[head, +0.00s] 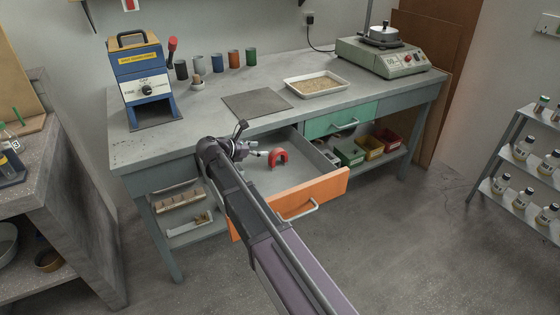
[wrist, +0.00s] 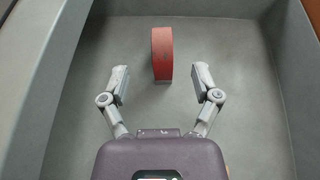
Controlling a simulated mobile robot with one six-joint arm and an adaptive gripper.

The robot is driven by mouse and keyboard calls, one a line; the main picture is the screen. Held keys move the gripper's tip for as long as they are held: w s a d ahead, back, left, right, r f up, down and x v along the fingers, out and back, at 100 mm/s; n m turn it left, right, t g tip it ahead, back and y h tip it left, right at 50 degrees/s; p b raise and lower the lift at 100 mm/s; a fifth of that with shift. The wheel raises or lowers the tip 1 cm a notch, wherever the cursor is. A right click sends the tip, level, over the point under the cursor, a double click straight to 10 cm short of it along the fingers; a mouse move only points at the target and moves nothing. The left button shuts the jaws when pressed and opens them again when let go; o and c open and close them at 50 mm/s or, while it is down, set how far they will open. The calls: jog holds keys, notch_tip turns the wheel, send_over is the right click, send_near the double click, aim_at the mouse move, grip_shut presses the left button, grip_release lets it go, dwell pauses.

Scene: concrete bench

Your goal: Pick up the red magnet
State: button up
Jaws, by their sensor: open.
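The red magnet (head: 278,157) is a horseshoe shape standing in the open orange-fronted drawer (head: 310,193) of the bench. In the wrist view the magnet (wrist: 162,55) shows as a narrow red band, upright on the drawer's grey floor (wrist: 225,40). My gripper (head: 262,153) is just left of the magnet in the head view. In the wrist view my gripper (wrist: 160,76) is open, one finger on each side of the magnet's near end. I see gaps between the fingers and the magnet, and nothing is held.
The drawer's walls (wrist: 62,70) stand close around my gripper. Above, the bench top holds a blue machine (head: 145,80), several coloured cups (head: 234,59), a tray of sand (head: 317,84) and a hotplate (head: 383,57). A green drawer (head: 340,121) beside it is shut.

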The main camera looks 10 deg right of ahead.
aim_at(277, 150)
jog(key=shift+b+x, duration=0.45)
jog(key=shift+x, duration=1.35)
jog(key=shift+f, duration=0.1)
jog(key=shift+f+b+x, duration=0.15)
jog(key=shift+b+x, duration=0.4)
jog(key=shift+x, duration=0.45)
jog(key=shift+f+b+x, duration=0.15)
jog(key=shift+b+x, duration=0.35)
jog(key=shift+x, duration=0.5)
jog(key=shift+w+d+f, duration=0.15)
jog(key=shift+d, duration=0.25)
jog(key=shift+c, duration=0.2)
grip_shut()
